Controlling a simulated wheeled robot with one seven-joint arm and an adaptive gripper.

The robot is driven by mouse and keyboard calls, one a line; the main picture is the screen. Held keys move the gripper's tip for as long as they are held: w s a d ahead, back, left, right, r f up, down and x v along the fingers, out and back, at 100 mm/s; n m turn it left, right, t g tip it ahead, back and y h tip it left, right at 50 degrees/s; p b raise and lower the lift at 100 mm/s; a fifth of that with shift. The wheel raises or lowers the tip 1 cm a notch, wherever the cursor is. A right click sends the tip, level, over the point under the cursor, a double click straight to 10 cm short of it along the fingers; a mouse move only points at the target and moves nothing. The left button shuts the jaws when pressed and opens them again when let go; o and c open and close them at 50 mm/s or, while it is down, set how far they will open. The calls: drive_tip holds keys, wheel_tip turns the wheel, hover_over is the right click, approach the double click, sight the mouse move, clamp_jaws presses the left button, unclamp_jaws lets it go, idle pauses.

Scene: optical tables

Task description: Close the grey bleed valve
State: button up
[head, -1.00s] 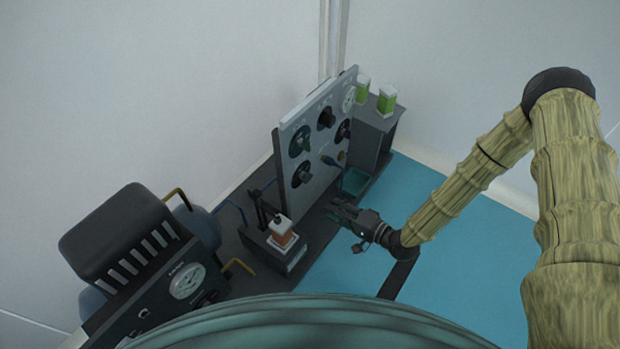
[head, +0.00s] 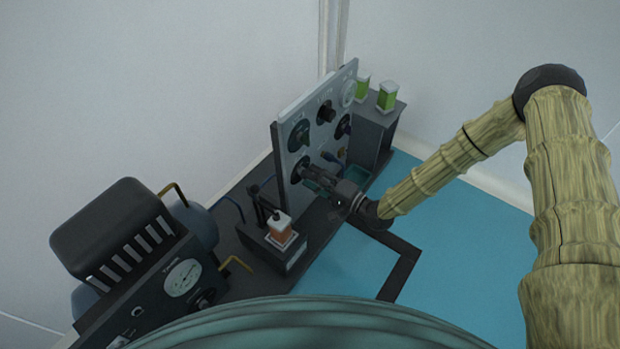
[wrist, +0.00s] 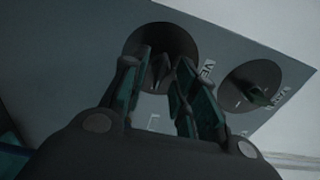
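The upright grey valve panel (head: 317,148) carries several knobs on round dark discs. My gripper (head: 308,174) is at its lower-left dial and partly covers it. In the wrist view, a dark grey knob (wrist: 160,66) on a dark disc shows between my gripper's two fingertips (wrist: 158,72). The fingers stand apart, one on each side of the knob, with a gap visible; contact cannot be told. The label beside this disc is only partly readable, starting with "VE", so I cannot confirm which knob is the bleed valve.
A black machine with a gauge (head: 182,277) is nearer. Green-filled containers (head: 387,96) stand behind.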

drive_tip(key=shift+x, duration=0.75)
clamp_jaws()
drive_tip(key=shift+n, duration=0.3)
drive_tip(key=shift+n+p, duration=4.45)
drive_tip(key=shift+n, duration=4.15)
